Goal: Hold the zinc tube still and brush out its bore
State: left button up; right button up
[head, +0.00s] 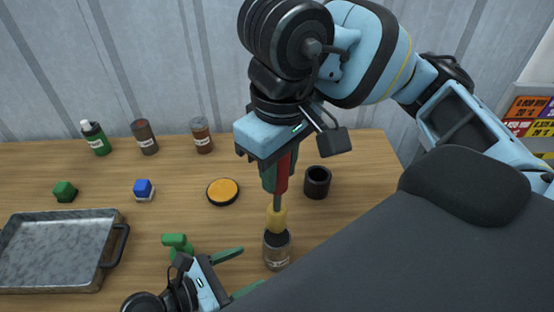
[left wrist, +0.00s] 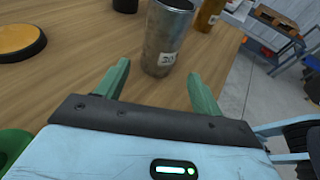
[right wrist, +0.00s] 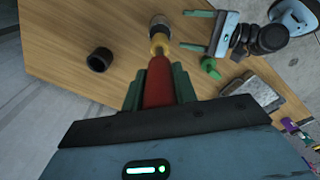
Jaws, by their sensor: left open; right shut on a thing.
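The zinc tube (head: 277,254), grey with a white label, stands upright on the table; it also shows in the left wrist view (left wrist: 163,45). My left gripper (head: 244,269) is open and empty. Its green fingers (left wrist: 158,75) point at the tube, which stands just past the tips and between their lines, untouched. My right gripper (head: 280,172) is shut on the red handle of a brush (right wrist: 158,85) and holds it tip down above the tube. The brush's yellow head (head: 277,218) is at the tube's mouth. I cannot tell whether its tip is inside the bore.
A black ring (head: 317,182) and an orange-topped disc (head: 222,191) are behind the tube. Several bottles and cans stand at the back, including a rusty can (head: 202,136). A grey tray (head: 58,250) is at left. A green object (head: 176,243) lies beside my left gripper.

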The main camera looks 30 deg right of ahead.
aim_at(266, 259)
pick_arm(q)
jog(key=b+x, duration=0.1)
jog(key=x, duration=0.2)
jog(key=shift+d+f, duration=0.25)
pick_arm(e)
jog(key=f, duration=0.3)
jog(key=shift+w+g, duration=0.3)
pick_arm(q)
jog(key=x, duration=0.2)
jog(key=shift+d+r, duration=0.1)
jog(key=shift+d, duration=0.35)
pick_arm(e)
jog(key=shift+r, duration=0.1)
pick_arm(q)
jog(key=shift+x, duration=0.75)
jog(key=c, duration=0.6)
